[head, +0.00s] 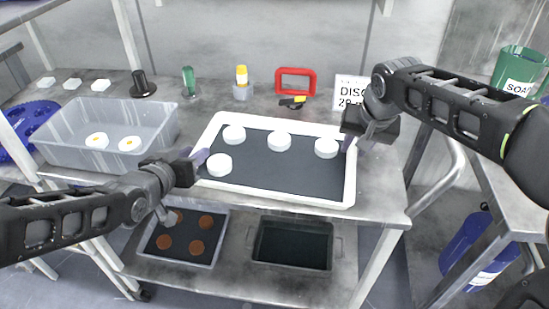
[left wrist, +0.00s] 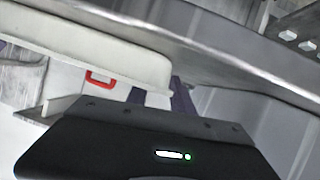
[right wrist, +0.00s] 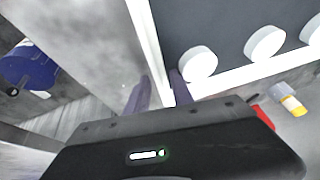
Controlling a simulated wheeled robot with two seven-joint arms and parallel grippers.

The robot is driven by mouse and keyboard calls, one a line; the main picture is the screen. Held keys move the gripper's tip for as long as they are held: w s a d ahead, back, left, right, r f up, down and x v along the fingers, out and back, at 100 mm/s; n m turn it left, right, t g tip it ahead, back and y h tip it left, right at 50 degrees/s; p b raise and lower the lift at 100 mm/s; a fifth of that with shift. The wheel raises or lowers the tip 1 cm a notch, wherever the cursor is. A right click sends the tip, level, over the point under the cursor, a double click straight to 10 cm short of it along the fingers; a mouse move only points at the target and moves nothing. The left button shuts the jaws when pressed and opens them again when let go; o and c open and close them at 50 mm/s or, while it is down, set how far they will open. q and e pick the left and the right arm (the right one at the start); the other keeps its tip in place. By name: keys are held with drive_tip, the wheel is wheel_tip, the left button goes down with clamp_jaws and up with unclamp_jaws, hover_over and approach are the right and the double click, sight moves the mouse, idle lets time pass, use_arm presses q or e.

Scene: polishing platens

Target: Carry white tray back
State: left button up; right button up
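The white tray (head: 285,199) has a dark inside and holds several round white pieces. It is at the middle of the metal table, and I cannot tell whether it touches the top. My left gripper (head: 199,156) is at its left rim, with purple fingers close together on either side of the rim. The tray's side also shows in the left wrist view (left wrist: 95,50). My right gripper (head: 350,143) is at the right rim; the right wrist view shows that rim (right wrist: 147,35) between its fingers. Both grippers look shut on the tray.
A grey bin (head: 75,128) with two white-yellow pieces stands at left. A red frame (head: 296,71), a yellow-capped bottle (head: 242,76) and a sign (head: 347,91) stand behind the tray. Below are a tray of brown discs (head: 158,258) and a dark tray (head: 292,264).

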use_arm(q)
drive_tip(key=shift+c, duration=0.3)
use_arm(e)
drive_tip(key=shift+c, duration=0.3)
use_arm(q)
clamp_jaws()
use_arm(e)
clamp_jaws()
use_arm(q)
drive_tip(key=shift+r, duration=0.1)
use_arm(e)
drive_tip(key=shift+r, duration=0.1)
